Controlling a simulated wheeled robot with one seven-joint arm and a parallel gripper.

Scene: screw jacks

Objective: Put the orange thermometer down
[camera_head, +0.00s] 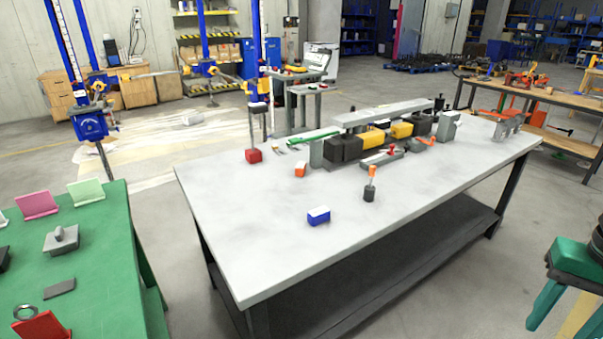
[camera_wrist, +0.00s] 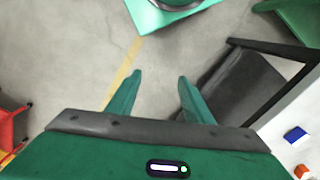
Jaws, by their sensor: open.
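An upright tool with an orange top, a pale middle and a dark base (camera_head: 370,184) stands on the grey-white table (camera_head: 250,240), near its front edge. It may be the orange thermometer, but its details are too small to be sure. My green gripper (camera_head: 566,328) is at the lower right of the head view, off the table and well apart from that tool. In the wrist view, my gripper (camera_wrist: 156,92) has its two fingers spread with nothing between them, above bare floor. No orange tool is recognisable in the wrist view.
A green table (camera_head: 90,270) stands at left. The table's front left is mostly clear.

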